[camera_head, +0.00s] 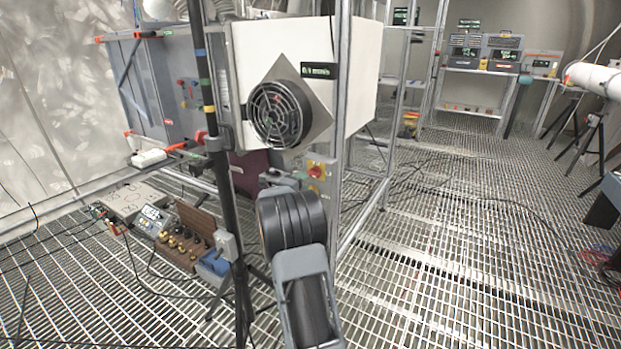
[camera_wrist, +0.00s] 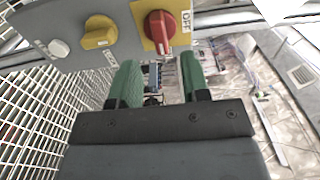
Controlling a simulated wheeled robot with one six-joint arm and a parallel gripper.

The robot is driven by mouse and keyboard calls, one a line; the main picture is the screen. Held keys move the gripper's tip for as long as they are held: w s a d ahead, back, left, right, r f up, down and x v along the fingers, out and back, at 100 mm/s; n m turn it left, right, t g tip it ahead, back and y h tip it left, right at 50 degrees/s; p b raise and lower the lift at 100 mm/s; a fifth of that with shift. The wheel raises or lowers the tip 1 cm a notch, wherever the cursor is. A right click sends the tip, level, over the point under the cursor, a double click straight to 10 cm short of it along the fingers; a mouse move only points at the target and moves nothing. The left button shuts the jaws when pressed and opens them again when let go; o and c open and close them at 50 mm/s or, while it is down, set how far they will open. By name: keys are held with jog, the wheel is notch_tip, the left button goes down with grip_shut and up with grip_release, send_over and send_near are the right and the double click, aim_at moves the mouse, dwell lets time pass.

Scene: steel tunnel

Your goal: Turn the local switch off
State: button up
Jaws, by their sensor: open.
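A red rotary switch (camera_wrist: 160,27) on a yellow plate is at the top of the wrist view, with an "OFF" label beside it. A yellow knob (camera_wrist: 99,33) and a white knob (camera_wrist: 59,48) sit left of it on the same grey panel (camera_wrist: 125,30). The red switch also shows on its yellow plate in the head view (camera_head: 316,170), right of my arm's end. My gripper (camera_wrist: 160,75) is open and empty; its green fingers lie below the panel's knobs in the wrist view and do not hold any knob. In the head view my arm hides most of the panel.
A white box with a round fan (camera_head: 279,113) hangs above the panel on a metal frame (camera_head: 340,100). A dark pole (camera_head: 222,170) stands left of my arm. Equipment boxes (camera_head: 185,240) and cables lie on the grating at left. The grating at right (camera_head: 450,220) is mostly clear.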

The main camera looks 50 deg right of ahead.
aim_at(312, 174)
jog(key=shift+x, duration=3.2)
jog(key=shift+c, duration=0.4)
grip_shut()
